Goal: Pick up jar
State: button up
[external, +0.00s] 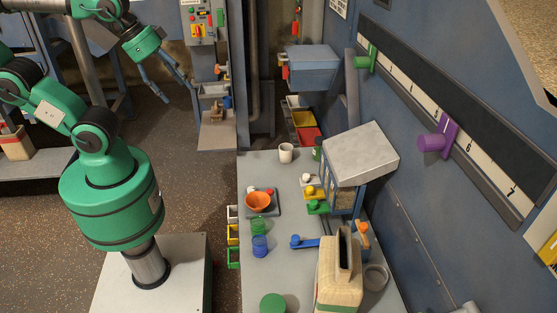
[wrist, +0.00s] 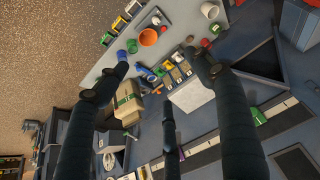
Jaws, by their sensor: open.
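No single object is clearly the jar. A small dark green container (external: 317,150) stands at the table's far end, beside the grey-topped box and partly hidden by it. A small green round container (external: 257,226) and a blue one (external: 260,246) stand near the table's left edge; the green one also shows in the wrist view (wrist: 132,46). A white cup (external: 286,152) is at the far end, also in the wrist view (wrist: 210,11). My gripper (external: 178,92) is open and empty, in the air left of the table, away from all of these.
An orange bowl (external: 258,202) sits on a dark tray. The blue wall (external: 400,215) with purple and green pegs rises on the right.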

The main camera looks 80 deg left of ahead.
jog(key=shift+o, duration=0.7)
jog(key=w+a+f+n+b, duration=0.1)
jog(key=w+a+f, duration=0.15)
jog(key=w, duration=0.65)
jog(key=w+a+f+b, duration=0.1)
jog(key=w+a+f, duration=0.15)
jog(key=w, duration=0.75)
jog(key=w+a+f+n, duration=0.1)
jog(key=w+a, duration=0.3)
jog(key=w, duration=0.5)
jog(key=w+a+f, duration=0.4)
jog(key=w+f, duration=0.3)
jog(key=f, duration=0.2)
jog(key=w+a+f+n+y+b, duration=0.1)
jog(key=w+a+f, duration=0.4)
jog(key=w+f, duration=0.2)
jog(key=w+a+f+n+g+b, duration=0.1)
jog(key=w+a+f, duration=0.4)
jog(key=f, duration=0.6)
jog(key=shift+w+f+y, duration=0.25)
jog(key=shift+w+y, duration=0.05)
jog(key=shift+w, duration=0.75)
